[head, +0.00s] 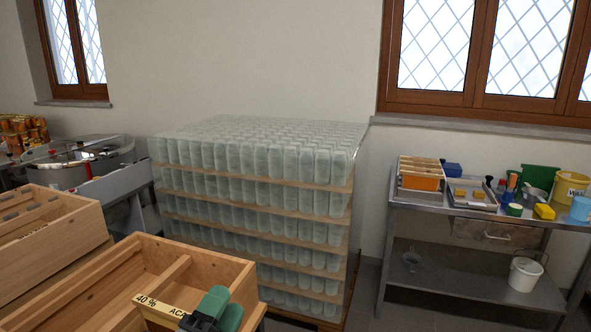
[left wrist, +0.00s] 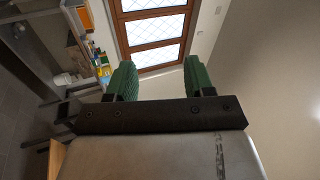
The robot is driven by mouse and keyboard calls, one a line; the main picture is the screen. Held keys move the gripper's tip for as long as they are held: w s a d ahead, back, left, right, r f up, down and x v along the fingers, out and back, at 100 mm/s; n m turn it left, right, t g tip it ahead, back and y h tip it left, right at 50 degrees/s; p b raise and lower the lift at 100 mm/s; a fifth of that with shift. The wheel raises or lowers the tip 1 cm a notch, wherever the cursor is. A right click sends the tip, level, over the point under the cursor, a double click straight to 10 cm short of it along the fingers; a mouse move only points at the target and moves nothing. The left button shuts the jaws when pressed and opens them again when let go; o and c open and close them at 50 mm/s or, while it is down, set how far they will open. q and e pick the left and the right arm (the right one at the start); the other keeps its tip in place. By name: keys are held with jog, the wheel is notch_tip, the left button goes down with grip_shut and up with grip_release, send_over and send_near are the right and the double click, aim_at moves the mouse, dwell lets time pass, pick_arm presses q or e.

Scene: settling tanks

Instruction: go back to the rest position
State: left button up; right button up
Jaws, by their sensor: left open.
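Behind the fingers in the left wrist view are the window (left wrist: 155,30) and wall. My right gripper is not in view.
A second wooden crate (head: 45,245) stands at the left. A pallet of stacked glass jars (head: 255,210) stands behind the crates. A metal bench (head: 415,201) with tools and tubs is at the right. Floor shows between pallet and bench.

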pick_arm(q)
jog(key=s+a+f+n+g+y, duration=0.35)
jog(key=a+f+n+y, duration=0.25)
jog(key=f+n+y, duration=0.35)
jog(key=s+a+f+n+g+h, duration=0.1)
jog(key=s+a+f+n+g, duration=0.1)
jog(key=s+f+n+g, duration=0.5)
jog(key=s+a+f+n+g, duration=0.1)
jog(key=s+f+n+g, duration=0.2)
jog(key=s+f+g, duration=0.8)
jog(key=s+f+t+b, duration=0.2)
jog(key=f+b, duration=0.1)
jog(key=f, duration=1.1)
jog(key=s+f+t+b, duration=0.1)
jog(key=s+f+b, duration=0.15)
jog(key=f, duration=1.25)
jog(key=s+a+f+b, duration=0.1)
jog(key=s+f+b, duration=0.1)
jog(key=s+f, duration=0.5)
jog(key=s+a+f+b, duration=0.2)
jog(key=s+f, duration=0.6)
jog(key=f, duration=0.4)
jog(key=shift+f+g, duration=0.35)
jog(key=shift+g, duration=0.1)
